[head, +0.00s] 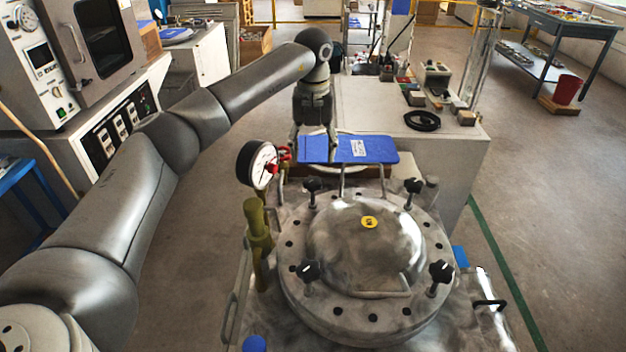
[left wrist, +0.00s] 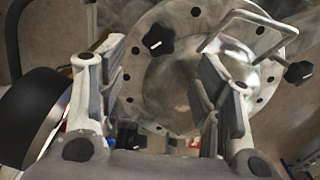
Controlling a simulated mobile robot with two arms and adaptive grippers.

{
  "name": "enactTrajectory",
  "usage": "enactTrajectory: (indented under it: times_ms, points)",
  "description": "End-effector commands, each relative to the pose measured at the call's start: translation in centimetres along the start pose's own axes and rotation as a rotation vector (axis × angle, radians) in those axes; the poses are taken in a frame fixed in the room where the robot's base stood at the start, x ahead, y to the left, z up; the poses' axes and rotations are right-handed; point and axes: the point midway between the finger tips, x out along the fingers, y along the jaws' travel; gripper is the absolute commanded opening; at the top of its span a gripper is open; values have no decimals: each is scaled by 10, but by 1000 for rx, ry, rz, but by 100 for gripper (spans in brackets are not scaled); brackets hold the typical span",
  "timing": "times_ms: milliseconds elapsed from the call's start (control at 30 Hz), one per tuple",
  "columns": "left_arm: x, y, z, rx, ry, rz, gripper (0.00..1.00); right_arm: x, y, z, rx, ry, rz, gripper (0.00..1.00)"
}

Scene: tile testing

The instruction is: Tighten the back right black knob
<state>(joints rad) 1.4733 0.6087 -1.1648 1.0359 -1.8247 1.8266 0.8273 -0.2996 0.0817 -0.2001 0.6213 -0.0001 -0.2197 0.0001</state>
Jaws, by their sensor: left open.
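The back right black knob (head: 413,187) stands upright on a stud at the back right of the round metal lid (head: 350,318). Three similar knobs stand on the lid: back left (head: 312,187), front left (head: 308,270) and front right (head: 440,270). My left gripper (head: 315,150) points down behind the lid, near the blue panel, left of the back right knob and apart from it. In the left wrist view its two fingers (left wrist: 163,75) are wide apart with nothing held. A black knob (left wrist: 160,38) shows beyond them; I cannot tell which one. My right gripper is not in view.
A pressure gauge (head: 258,165) with a red valve stands left of the lid. A blue panel (head: 375,150) and a metal handle lie behind it. A white bench (head: 375,115) with small items stands further back. Open floor lies to the right.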

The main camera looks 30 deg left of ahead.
Motion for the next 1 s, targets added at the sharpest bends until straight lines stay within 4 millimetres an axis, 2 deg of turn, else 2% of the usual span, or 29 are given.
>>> enactTrajectory:
  times_ms: [200, 400, 600, 833, 867, 1000]
  points:
    - [43, 1, -1, -1, 4, 2, 60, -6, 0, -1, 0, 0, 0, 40]
    - [73, 1, -1, -1, 3, 1, 60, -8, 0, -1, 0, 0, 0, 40]
    - [85, 1, 0, -1, 1, 1, 60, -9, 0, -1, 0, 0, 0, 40]
    - [85, 1, 0, -1, 0, 1, 60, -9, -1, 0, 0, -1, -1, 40]
    - [85, 1, 0, -1, 0, 1, 58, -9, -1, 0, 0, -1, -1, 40]
    - [85, 0, 0, -1, 0, 1, 40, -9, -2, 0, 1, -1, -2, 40]
